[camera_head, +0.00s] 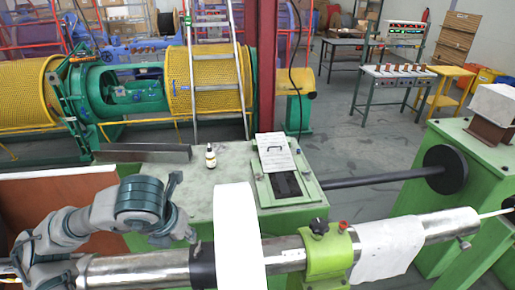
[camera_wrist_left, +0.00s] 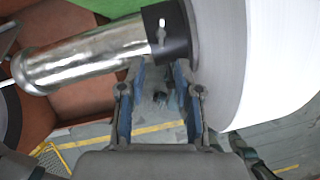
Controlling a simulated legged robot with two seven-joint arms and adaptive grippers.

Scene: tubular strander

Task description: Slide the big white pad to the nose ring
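The big white pad (camera_head: 238,240) is a wide white disc around the horizontal steel shaft (camera_head: 135,268) in the head view. In the left wrist view the pad (camera_wrist_left: 275,70) fills the right side. A black collar (camera_head: 202,266) sits on the shaft against the pad's left side; it also shows in the left wrist view (camera_wrist_left: 170,35). I cannot tell which part is the nose ring. My left gripper (camera_head: 183,208) is left of the pad, near the collar. In the left wrist view its fingers (camera_wrist_left: 158,80) are apart and nothing shows held between them. My right gripper is out of view.
A green clamp (camera_head: 328,250) with knobs and a white cloth (camera_head: 385,250) are on the shaft right of the pad. A small bottle (camera_head: 210,156) and a paper sheet (camera_head: 274,150) lie behind on the green machine. A black disc (camera_head: 445,170) stands at right.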

